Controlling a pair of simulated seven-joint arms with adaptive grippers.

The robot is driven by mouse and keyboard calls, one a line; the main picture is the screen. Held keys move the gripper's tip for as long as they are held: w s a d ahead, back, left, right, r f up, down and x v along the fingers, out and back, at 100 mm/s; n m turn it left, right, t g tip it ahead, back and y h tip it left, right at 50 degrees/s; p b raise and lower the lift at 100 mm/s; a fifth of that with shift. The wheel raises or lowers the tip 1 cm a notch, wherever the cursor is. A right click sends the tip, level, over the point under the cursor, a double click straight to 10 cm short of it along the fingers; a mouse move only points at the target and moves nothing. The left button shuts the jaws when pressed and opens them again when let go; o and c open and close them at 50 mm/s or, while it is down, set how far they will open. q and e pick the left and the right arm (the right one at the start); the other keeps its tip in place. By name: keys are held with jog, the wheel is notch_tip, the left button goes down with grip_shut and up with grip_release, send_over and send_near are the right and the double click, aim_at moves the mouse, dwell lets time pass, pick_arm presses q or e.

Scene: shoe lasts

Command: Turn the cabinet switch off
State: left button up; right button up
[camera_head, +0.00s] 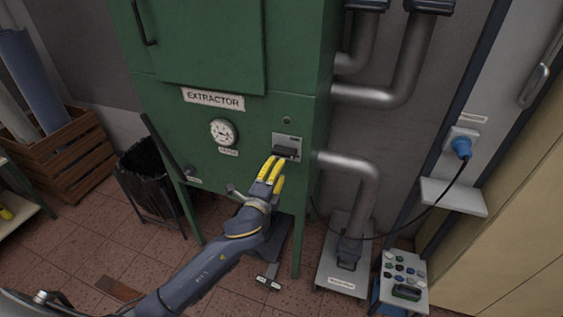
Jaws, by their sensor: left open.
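The green extractor cabinet (258,123) stands in the middle of the view. Its switch (286,152) is a dark piece on a small grey plate (288,139) low on the front, right of the round gauge (223,132). My left gripper (273,163), with yellow fingers, reaches up from below. Its fingertips are just under the switch, at its lower left. They look very close to it; I cannot tell whether they touch. The fingers are apart and hold nothing visible. The switch's exact position is too small to read. My right gripper is not in view.
A long dark lever (163,148) sticks out at the cabinet's left, above a black bin (148,180). Silver pipes (360,170) run along the right. A blue plug (461,147) with a hanging cable and a button box (403,278) are farther right. A wooden crate (62,155) stands left.

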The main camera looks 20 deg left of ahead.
pick_arm(q)
jog(key=shift+s, duration=1.65)
